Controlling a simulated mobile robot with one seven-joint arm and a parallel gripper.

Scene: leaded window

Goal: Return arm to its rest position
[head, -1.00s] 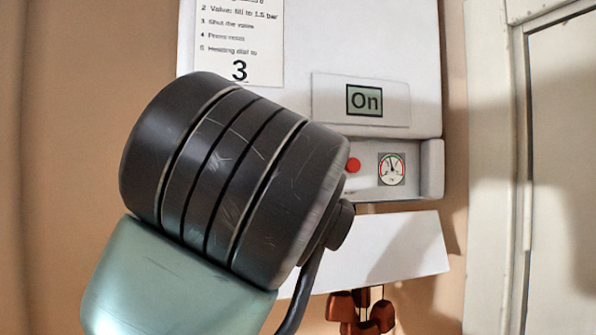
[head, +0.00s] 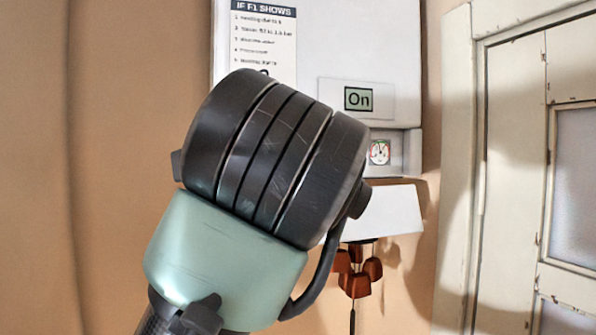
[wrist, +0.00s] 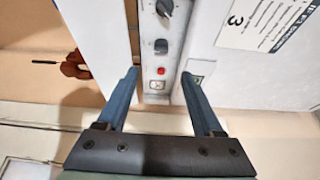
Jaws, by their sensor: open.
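My gripper (wrist: 159,73) shows in the wrist view with its two blue fingers apart and nothing between them. In the head view my arm's dark joint and pale green link fill the middle, and the gripper is hidden. The white boiler (head: 397,40) hangs on the wall behind my arm. Its display (head: 358,99) reads "On". In the wrist view the boiler's control strip (wrist: 148,52), with two dark knobs, a red button (wrist: 160,71) and a gauge (wrist: 156,86), lies beyond the fingers. The gauge also shows in the head view (head: 379,152).
An instruction sheet (head: 264,40) is on the boiler's front, partly covered by my arm. A white panel (head: 400,210) and reddish-brown fittings (head: 372,269) are below the boiler. A pale door (head: 515,150) stands at the right. The wall at the left is bare.

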